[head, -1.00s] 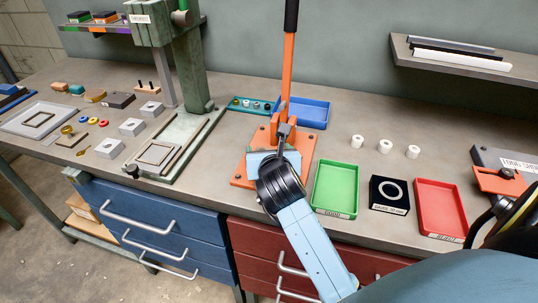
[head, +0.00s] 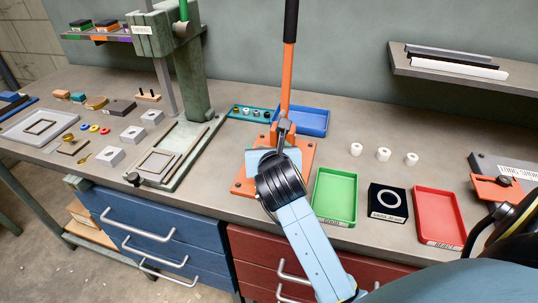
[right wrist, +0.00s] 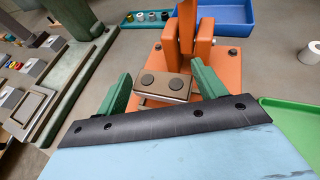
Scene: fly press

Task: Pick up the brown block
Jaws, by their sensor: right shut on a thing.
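The brown block (right wrist: 163,84), with two dark round spots on top and a paler front edge, is between the green fingers of my right gripper (right wrist: 162,90) in the right wrist view. The gripper is shut on it, just in front of the upright of the orange press (right wrist: 208,47). I cannot tell whether the block touches the press base. In the head view my right gripper (head: 272,158) is over the orange press (head: 241,186) and hides the block. My left gripper is not in view.
The orange lever (head: 287,75) rises behind my right gripper. A green tray (head: 334,197), a black gauge block (head: 388,202) and a red tray (head: 438,217) stand to the right. A blue tray (head: 303,121) is behind the press. A green press (head: 191,75) stands left.

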